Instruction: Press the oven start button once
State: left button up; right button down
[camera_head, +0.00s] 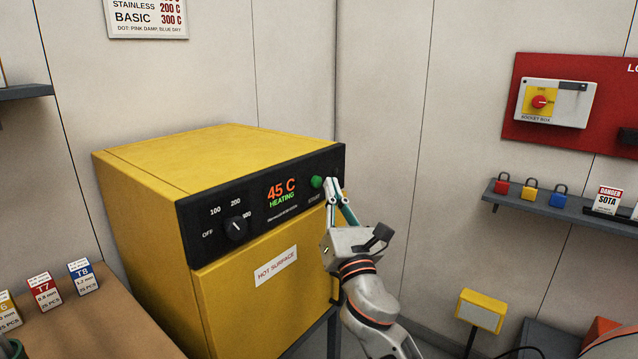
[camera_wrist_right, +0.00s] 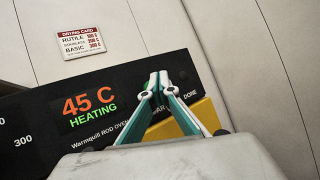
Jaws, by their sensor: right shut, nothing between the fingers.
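The yellow oven (camera_head: 150,190) stands against the wall with a black control panel (camera_head: 260,222) on its front. The panel's display (camera_head: 281,192) reads 45 C HEATING; it also shows in the wrist view (camera_wrist_right: 88,108). My left gripper is not in view.
A dial (camera_head: 236,229) sits left of the display, and a HOT SURFACE label (camera_head: 276,266) is on the door. Small boxes (camera_head: 83,277) stand on a brown bench (camera_head: 120,320) at left. A shelf (camera_head: 575,207) with padlocks and a red board (camera_head: 540,65) are on the right wall.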

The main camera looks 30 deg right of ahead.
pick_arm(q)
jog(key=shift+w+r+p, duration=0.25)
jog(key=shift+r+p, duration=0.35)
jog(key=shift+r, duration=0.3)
pick_arm(e)
jog(key=s, duration=0.1)
jog(key=s+d, duration=0.1)
jog(key=s, duration=0.1)
jog(key=s+d, duration=0.1)
jog(key=shift+s, duration=0.35)
